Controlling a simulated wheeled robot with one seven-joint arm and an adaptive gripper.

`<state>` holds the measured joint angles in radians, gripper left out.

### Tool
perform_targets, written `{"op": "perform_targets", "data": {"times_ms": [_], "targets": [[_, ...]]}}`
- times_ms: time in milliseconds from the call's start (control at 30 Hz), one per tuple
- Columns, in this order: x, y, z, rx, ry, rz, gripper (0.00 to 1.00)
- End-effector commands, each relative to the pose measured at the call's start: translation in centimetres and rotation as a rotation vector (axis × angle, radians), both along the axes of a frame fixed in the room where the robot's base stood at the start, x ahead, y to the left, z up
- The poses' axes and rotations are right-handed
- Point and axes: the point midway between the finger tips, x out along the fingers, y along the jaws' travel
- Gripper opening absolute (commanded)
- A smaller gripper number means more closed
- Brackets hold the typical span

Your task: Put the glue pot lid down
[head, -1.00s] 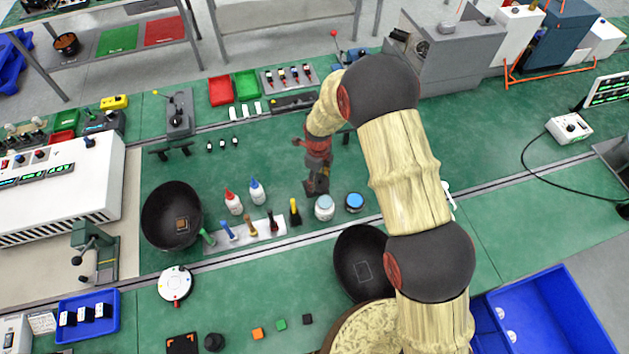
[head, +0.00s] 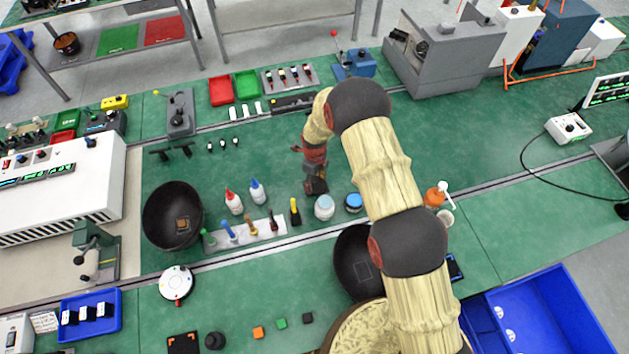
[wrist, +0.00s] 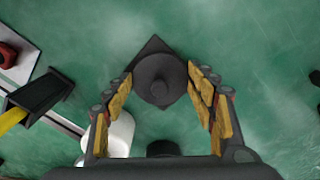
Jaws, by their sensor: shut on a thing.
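My gripper (wrist: 163,84) is shut on a dark grey round lid with a knob (wrist: 158,80), seen from above between the yellow-padded fingers in the wrist view. A dark square piece (wrist: 152,46) shows beneath the lid, its corners sticking out; I cannot tell whether the lid touches it. In the head view my gripper (head: 315,174) points down low over the green bench, behind the white jar, and the lid is hard to make out there. The white jar (head: 324,207) also shows in the wrist view (wrist: 122,134), close beside one finger.
A blue-topped jar (head: 354,202) and a yellow-handled tool in a black holder (head: 295,212) stand near my gripper. Two glue-type bottles (head: 245,196) and a pale tool strip (head: 240,234) lie to the left.

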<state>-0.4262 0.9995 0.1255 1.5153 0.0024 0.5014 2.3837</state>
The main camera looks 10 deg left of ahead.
Motion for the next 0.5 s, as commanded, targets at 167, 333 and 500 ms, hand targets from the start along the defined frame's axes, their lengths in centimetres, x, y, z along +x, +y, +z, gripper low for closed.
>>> {"op": "perform_targets", "data": {"times_ms": [167, 333, 500], "targets": [[-0.01, -0.01, -0.14, 0.0, 0.0, 0.0, 0.39], [-0.01, -0.01, -0.29, 0.0, 0.0, 0.0, 0.61], [-0.03, -0.01, -0.27, 0.0, 0.0, 0.0, 0.71]]}}
